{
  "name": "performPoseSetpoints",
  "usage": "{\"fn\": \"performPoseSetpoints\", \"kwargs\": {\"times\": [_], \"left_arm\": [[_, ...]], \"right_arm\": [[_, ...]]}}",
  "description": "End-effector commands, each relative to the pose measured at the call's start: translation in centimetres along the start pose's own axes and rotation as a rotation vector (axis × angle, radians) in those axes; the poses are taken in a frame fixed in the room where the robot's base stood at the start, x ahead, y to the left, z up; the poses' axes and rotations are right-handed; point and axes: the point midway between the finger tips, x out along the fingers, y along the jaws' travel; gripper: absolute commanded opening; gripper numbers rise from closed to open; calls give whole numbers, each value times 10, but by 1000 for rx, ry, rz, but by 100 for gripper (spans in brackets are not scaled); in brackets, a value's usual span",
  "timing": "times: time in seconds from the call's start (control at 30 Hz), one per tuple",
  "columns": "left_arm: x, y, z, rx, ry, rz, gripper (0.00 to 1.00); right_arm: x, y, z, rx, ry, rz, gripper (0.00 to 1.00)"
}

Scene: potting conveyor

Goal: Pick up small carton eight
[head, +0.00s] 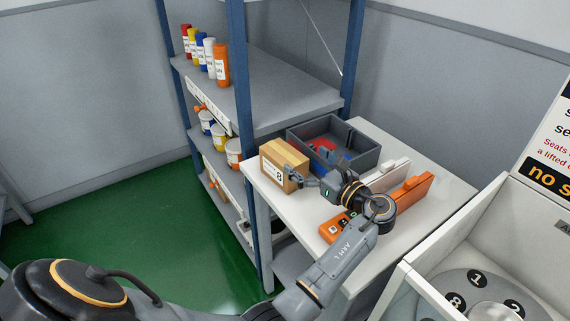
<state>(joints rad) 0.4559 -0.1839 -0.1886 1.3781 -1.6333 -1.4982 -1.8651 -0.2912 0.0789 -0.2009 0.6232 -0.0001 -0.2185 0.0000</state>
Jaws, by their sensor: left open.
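The small carton eight (287,157) is a tan cardboard box with a white label reading 8. It stands upright near the left edge of the white table. My left gripper (293,179) is open, at the near right side of the carton. The fingertips overlap the lower part of the carton in the head view. I cannot tell whether they touch it. My right gripper is not in view.
A dark grey divided bin (361,153) with red and blue items stands behind the carton. A white piece (389,176) and an orange piece (412,191) lie to the right. Blue-posted shelves (262,85) stand at the left, a white-walled station (440,245) at the right.

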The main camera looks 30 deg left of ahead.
Motion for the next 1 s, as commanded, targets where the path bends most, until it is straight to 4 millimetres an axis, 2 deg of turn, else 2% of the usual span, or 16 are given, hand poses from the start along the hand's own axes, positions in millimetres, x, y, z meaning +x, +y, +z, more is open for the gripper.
{"fn": "performPoseSetpoints", "kwargs": {"times": [0.03,0.17,0.2,0.3,0.47,0.6,0.8,1.0], "left_arm": [[0,0,-12,5,0,0,97],[0,0,-38,2,1,-1,97],[9,0,-32,-2,-2,1,97],[20,0,-32,-3,0,1,97],[28,0,-33,-4,1,-1,97],[42,0,-32,-3,-1,1,97],[71,0,-32,-3,0,0,97],[75,0,-33,-4,2,-1,97]], "right_arm": [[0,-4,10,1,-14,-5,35],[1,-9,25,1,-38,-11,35],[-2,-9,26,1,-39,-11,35],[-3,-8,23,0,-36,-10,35],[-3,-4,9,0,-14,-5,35],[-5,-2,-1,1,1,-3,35],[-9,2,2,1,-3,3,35],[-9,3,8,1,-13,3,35]]}}
